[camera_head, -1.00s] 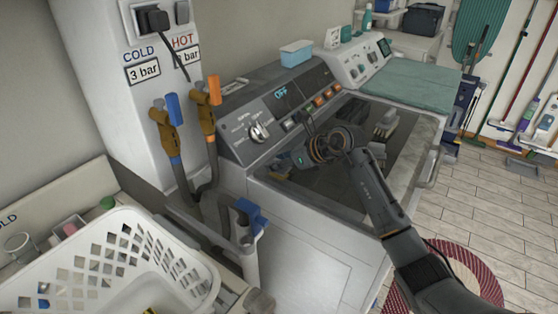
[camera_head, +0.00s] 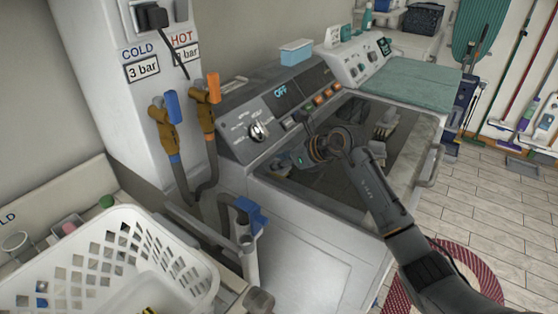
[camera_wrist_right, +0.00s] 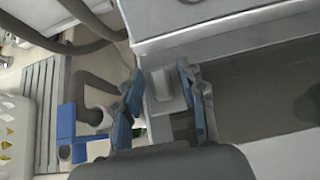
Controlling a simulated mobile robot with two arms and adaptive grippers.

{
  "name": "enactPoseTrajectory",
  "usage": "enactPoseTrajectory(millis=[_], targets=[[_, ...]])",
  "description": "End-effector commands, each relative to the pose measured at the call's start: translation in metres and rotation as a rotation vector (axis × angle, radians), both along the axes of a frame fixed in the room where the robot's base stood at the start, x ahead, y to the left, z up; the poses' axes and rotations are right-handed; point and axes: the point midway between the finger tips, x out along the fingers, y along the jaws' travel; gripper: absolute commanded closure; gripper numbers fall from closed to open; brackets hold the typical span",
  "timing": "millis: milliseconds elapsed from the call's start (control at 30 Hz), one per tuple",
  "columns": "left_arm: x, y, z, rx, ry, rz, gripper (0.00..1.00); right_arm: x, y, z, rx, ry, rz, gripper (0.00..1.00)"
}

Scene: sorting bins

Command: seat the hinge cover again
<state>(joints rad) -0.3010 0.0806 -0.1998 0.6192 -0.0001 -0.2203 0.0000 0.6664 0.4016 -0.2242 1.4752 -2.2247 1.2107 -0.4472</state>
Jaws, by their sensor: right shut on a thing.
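In the right wrist view my right gripper (camera_wrist_right: 161,76) has its two blue-padded fingers on either side of a small grey piece, which looks like the hinge cover (camera_wrist_right: 163,88). The piece sits close to the edge of a pale grey machine panel (camera_wrist_right: 215,25); I cannot tell whether it is seated or only touching. In the head view the right gripper's wrist is above the left part of the washer's dark glass lid (camera_head: 345,185). The fingertips and the cover are not clear there. My left gripper is not in view.
A white basket (camera_head: 190,268) stands at the lower left. A drain pipe with a blue clip (camera_head: 250,215) and hoses with a blue tap (camera_head: 171,105) and an orange tap (camera_head: 213,87) are left of the washer. A blue box (camera_head: 296,53) sits behind the control panel (camera_head: 270,112).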

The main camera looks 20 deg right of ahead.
Motion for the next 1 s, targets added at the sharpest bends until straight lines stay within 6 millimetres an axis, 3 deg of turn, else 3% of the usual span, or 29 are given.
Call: enactPoseTrajectory(millis=[600,633,667,1000], targets=[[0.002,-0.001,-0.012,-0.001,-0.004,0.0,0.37,0.0,0.0,-0.017,0.0,0.0,0.0,0.76],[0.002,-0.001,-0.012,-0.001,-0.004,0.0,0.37,0.0,0.0,-0.017,0.0,0.0,0.0,0.58],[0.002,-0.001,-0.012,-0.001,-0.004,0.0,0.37,0.0,0.0,-0.016,0.0,0.0,0.0,0.52],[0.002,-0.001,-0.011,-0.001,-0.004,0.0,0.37,0.0,0.0,-0.015,0.0,0.0,0.0,0.52]])
